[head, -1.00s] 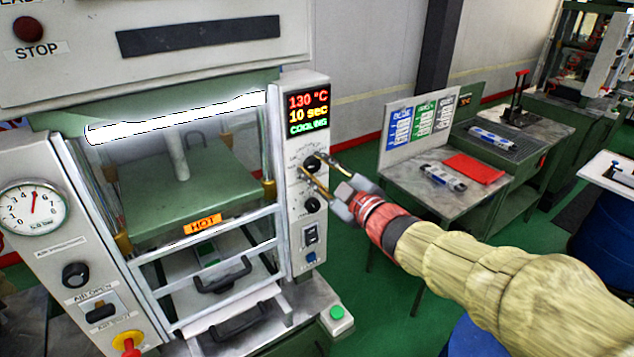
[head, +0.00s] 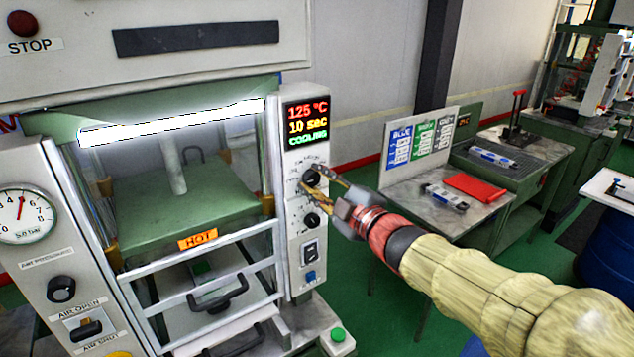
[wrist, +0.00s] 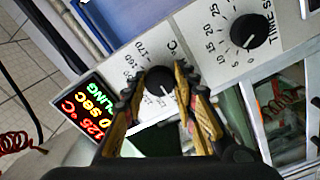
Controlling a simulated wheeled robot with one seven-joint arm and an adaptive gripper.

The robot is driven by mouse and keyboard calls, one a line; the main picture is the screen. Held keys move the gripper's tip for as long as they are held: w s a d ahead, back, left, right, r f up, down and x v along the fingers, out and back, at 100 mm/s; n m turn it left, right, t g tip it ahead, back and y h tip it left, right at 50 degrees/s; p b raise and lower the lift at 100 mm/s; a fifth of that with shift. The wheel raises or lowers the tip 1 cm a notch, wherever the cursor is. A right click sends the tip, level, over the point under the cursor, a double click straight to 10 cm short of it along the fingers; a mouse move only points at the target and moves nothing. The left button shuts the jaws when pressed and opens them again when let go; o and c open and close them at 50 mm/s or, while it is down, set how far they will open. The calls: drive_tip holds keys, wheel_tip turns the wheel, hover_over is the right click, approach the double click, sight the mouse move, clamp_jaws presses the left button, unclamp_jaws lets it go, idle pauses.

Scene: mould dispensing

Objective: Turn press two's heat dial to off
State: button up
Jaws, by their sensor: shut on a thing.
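The heat dial (head: 312,176) is the upper black knob on the press's right-hand panel. In the wrist view the dial (wrist: 159,82) has a white pointer line and temperature numbers around it, with a °C mark. My gripper (head: 318,179) comes from the right and is shut on the dial, one finger on each side. In the wrist view my gripper (wrist: 165,75) partly hides the dial's scale, and I cannot read the exact setting. The display (head: 307,122) above it reads 125 °C, 10 sec and COOLING.
The time dial (head: 311,220) sits just below, with a rocker switch (head: 310,252) under it. A HOT label (head: 198,239) marks the platen. Green floor lies between.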

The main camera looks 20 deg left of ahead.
drive_tip(key=o, duration=1.2)
drive_tip(key=shift+c, duration=0.2)
drive_tip(key=v, duration=1.2)
drive_tip(key=shift+w+f, duration=0.1)
